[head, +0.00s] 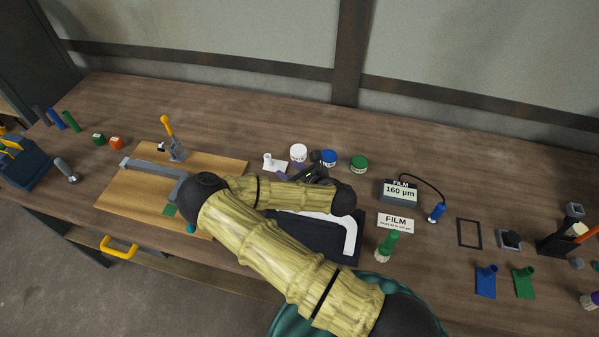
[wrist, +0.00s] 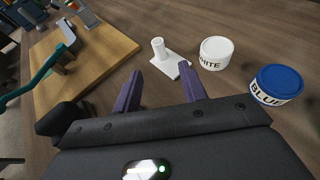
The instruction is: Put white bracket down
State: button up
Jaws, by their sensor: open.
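The white bracket (head: 273,163) is a small flat plate with a short round post. It lies on the wooden table behind my forearm in the head view, just left of the white-lidded jar. In the wrist view the white bracket (wrist: 168,61) rests on the table with its post up, beyond my fingertips. My gripper (wrist: 162,70) is open, with two purple fingers spread apart and nothing between them. The bracket is clear of both fingers. In the head view my gripper (head: 305,171) is small and partly hidden by my arm.
The white jar (head: 298,152), blue jar (head: 329,158) and green jar (head: 359,163) stand close by. A wooden board (head: 225,166) with a clamp lies left. A dark tray (head: 300,236) with a white bent piece lies partly under my arm. Bare table lies behind the jars.

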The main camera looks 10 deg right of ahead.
jog(key=d+m+h, duration=0.2)
jog(key=d+m, duration=0.1)
jog(key=m, duration=0.1)
jog(key=w+d+m+h, duration=0.1)
jog(key=d+m+h, duration=0.1)
jog(key=d+m, duration=0.1)
jog(key=w+d+r+m+t+h, duration=0.1)
jog(key=d+m+h, duration=0.1)
jog(key=m, duration=0.4)
jog(key=shift+d, duration=0.45)
jog(key=s+d+r+m+g+h, duration=0.1)
jog(key=s+d+m+g+h, duration=0.3)
jog(key=m, duration=0.8)
jog(key=s+a+r+m+g+y, duration=0.1)
jog(key=s+r+m+g, duration=0.4)
jog(key=s+r+m, duration=0.8)
jog(key=s+m+y, duration=0.1)
jog(key=s+m, duration=0.2)
jog(key=m, duration=0.1)
jog(key=shift+r+m+g, duration=0.25)
jog(key=shift+m+g, duration=0.05)
jog(key=shift+o, duration=0.5)
jog(key=shift+s+a, duration=0.1)
